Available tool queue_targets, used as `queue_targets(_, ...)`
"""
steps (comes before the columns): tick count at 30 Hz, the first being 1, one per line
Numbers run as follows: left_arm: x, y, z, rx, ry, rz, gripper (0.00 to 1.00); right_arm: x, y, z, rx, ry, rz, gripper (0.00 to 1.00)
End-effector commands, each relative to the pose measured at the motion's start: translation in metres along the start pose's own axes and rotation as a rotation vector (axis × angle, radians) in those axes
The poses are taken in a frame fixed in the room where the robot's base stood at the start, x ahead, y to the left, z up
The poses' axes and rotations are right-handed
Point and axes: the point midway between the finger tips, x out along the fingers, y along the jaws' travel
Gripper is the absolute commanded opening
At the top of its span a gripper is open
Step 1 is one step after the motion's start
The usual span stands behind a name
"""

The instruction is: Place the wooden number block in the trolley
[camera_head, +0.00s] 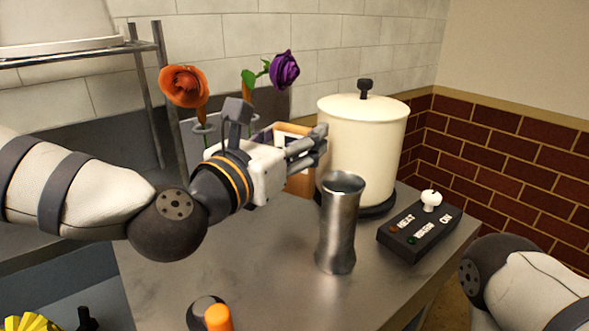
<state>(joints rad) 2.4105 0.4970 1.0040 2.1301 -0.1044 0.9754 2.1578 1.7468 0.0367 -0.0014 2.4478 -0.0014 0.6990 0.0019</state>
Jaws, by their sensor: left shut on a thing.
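My left gripper (320,146) reaches in from the left above the steel table and is shut on a tan wooden block (293,128). The gripper and its fingers cover much of the block, so its number cannot be read. A tan wooden part (300,184) also shows below the fingers. The fingers are in front of the cream pot, close to it in the picture. My right arm shows at the lower right, but its gripper is out of view. I cannot tell for certain which thing is the trolley.
A steel vase (337,225) stands below the left gripper, near the lidded cream pot (362,140). A black control box (420,231) with a white knob is at the right. An orange flower (184,86) and purple flower (285,70) stand behind my arm. The table front (270,265) has bare room.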

Motion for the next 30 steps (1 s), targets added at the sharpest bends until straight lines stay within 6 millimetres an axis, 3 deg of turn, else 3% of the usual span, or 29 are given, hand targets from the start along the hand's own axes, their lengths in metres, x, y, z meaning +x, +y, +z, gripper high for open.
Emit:
queue_targets(3,0.000,0.000,-0.030,-0.002,0.007,-0.001,0.26,0.006,0.000,0.003,0.000,-0.015,0.001,0.40)
queue_targets(6,0.000,0.000,-0.044,-0.001,0.003,0.001,0.26,0.008,0.000,0.004,-0.001,-0.020,0.001,0.40)
queue_targets(19,0.000,0.001,-0.051,-0.002,0.001,0.002,0.26,0.011,0.000,0.005,-0.001,-0.027,0.002,0.40)
queue_targets(20,0.000,0.001,-0.051,-0.001,0.001,0.002,0.56,0.011,0.000,0.005,-0.001,-0.027,0.002,0.40)
queue_targets(22,0.000,0.001,-0.050,0.000,0.000,0.002,0.72,0.011,0.000,0.005,-0.001,-0.026,0.001,0.40)
queue_targets(30,0.000,0.001,-0.050,0.001,-0.001,0.002,0.74,0.011,0.000,0.004,-0.001,-0.025,0.001,0.40)
